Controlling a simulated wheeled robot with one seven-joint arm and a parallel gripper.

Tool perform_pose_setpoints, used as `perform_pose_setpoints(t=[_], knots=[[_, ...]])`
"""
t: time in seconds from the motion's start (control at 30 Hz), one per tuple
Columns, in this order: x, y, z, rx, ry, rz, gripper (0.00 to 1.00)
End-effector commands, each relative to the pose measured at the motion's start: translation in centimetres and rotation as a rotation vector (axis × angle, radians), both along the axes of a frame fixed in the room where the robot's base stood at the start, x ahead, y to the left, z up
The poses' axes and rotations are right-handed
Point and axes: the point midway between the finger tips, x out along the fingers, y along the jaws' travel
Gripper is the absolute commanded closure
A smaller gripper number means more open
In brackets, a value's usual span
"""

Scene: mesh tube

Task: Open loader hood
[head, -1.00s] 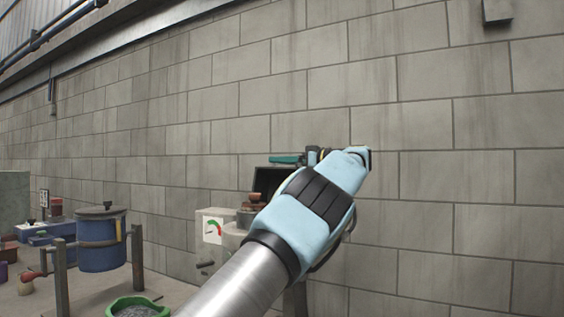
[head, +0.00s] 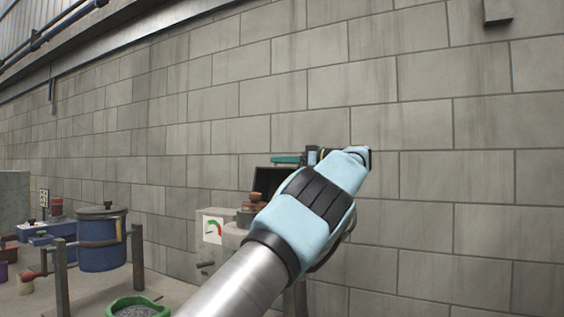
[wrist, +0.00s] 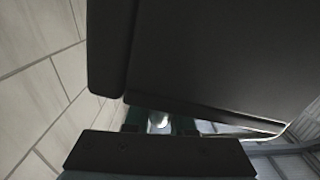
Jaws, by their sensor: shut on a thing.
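The loader is a pale grey machine (head: 213,227) against the block wall, with a dial on its front. Its dark hood (head: 268,181) stands raised, with a teal-green handle (head: 285,160) at its top. My gripper (head: 312,157) is shut on the handle's right part; my pale blue wrist hides much of the loader. In the wrist view the hood's dark panel (wrist: 215,55) fills the upper right. Teal bits of the handle (wrist: 184,126) show beyond the dark gripper body (wrist: 160,153), and the grip itself is mostly hidden.
A grey block wall (head: 440,130) runs close behind my gripper and the loader. A blue lidded drum (head: 101,242) hangs between posts at the left. A green-rimmed tub (head: 137,307) of grey material stands at the bottom. Small things stand at the far left.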

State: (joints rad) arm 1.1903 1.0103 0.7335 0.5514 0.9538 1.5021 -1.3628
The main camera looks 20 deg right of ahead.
Motion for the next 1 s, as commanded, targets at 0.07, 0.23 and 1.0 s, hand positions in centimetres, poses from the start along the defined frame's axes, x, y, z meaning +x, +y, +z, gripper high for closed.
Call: perform_pose_setpoints(t=[0.07,0.23,1.0], knots=[[0.01,-0.12,0.03,0.000,-0.001,-0.004,1.00],[0.01,-0.14,0.04,0.000,-0.001,-0.005,1.00],[-0.30,0.15,-0.05,-0.023,-0.020,-0.007,1.00]])
